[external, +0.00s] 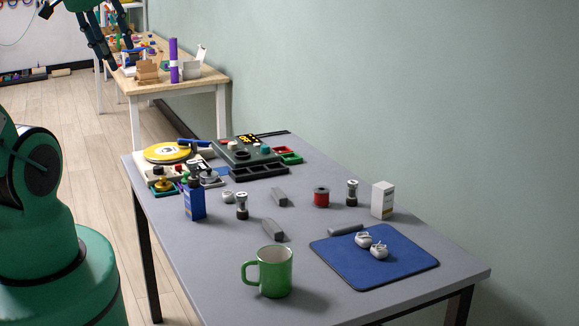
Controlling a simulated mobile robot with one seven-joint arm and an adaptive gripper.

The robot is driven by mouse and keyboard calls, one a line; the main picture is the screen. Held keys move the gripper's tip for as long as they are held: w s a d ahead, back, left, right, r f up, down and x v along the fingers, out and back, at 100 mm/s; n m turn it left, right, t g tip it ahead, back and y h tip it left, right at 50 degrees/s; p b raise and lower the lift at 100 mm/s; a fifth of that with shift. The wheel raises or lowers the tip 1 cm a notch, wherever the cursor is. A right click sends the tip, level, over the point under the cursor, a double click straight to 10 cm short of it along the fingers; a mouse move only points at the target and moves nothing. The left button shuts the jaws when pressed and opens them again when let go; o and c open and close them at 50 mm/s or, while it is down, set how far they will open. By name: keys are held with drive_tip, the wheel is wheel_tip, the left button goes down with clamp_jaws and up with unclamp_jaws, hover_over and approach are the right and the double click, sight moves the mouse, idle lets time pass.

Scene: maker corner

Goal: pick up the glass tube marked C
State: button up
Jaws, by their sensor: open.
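Two small upright cylinders that look like glass tubes with dark ends stand on the grey table (330,222). One glass tube (242,206) is left of centre, beside a blue box. The other glass tube (352,193) is farther right, between a red spool and a white box. No letter can be read on either, so I cannot tell which is marked C. My gripper (121,56) is at the top left, fingers pointing down, open and empty. It is well away from both tubes.
A green mug (270,271) stands at the front. A blue mat (374,268) with white lumpy items is at the right. Devices crowd the far end.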

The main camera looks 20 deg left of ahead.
drive_tip(key=m+g+p, duration=0.3)
drive_tip(key=m+g, duration=0.3)
drive_tip(key=m, duration=0.1)
hover_over(243, 194)
wheel_tip(243, 194, down, 35)
drive_tip(key=shift+r, duration=0.1)
drive_tip(key=shift+f+b, duration=0.55)
drive_tip(key=shift+f, duration=3.7)
